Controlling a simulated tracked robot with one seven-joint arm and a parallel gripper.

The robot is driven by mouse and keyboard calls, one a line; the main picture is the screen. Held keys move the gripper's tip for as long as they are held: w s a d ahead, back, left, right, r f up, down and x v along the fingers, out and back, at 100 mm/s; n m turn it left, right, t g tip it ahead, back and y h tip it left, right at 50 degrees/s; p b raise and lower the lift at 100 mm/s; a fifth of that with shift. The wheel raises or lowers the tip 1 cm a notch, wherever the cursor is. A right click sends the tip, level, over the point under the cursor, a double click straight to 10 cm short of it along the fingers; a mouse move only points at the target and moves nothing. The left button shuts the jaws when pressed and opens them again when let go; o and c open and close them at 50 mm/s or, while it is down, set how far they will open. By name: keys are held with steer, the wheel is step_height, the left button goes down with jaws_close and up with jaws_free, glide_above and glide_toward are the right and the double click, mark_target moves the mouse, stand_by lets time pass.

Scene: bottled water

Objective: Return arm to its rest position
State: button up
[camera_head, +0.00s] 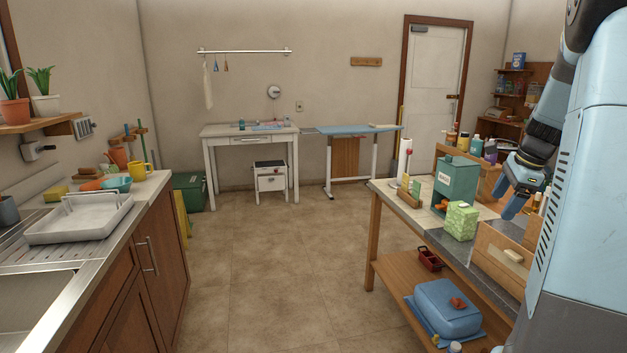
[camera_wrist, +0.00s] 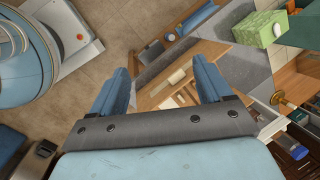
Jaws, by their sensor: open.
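My gripper (camera_head: 515,200) is at the right of the head view, above the right-hand table and close to the wooden box (camera_head: 502,257). It points downward, and no object shows in it. In the wrist view its two blue fingers (camera_wrist: 162,90) are spread apart, with the wooden box (camera_wrist: 165,88) seen below between them. My arm comes down from the upper right of the head view. No water bottle can be made out clearly; several small bottles stand at the back of the right-hand table.
The right-hand table holds a green tissue box (camera_head: 461,221) and a teal dispenser (camera_head: 456,181). A blue container (camera_head: 447,308) sits on its lower shelf. A counter with a white dish tray (camera_head: 80,220) runs along the left. The tiled floor (camera_head: 270,270) between is clear.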

steer(key=s+a+r+n+t, duration=0.1)
steer(key=s+a+r+n, duration=0.1)
steer(key=s+a+n, duration=0.8)
steer(key=s+a+r+n+t+h, duration=0.1)
steer(key=s+a+r+n, duration=0.1)
steer(key=s+a+n, duration=0.9)
steer(key=s+a, duration=0.1)
steer(key=a, duration=0.5)
steer(key=shift+s+r, duration=0.1)
steer(key=shift+c, duration=0.2)
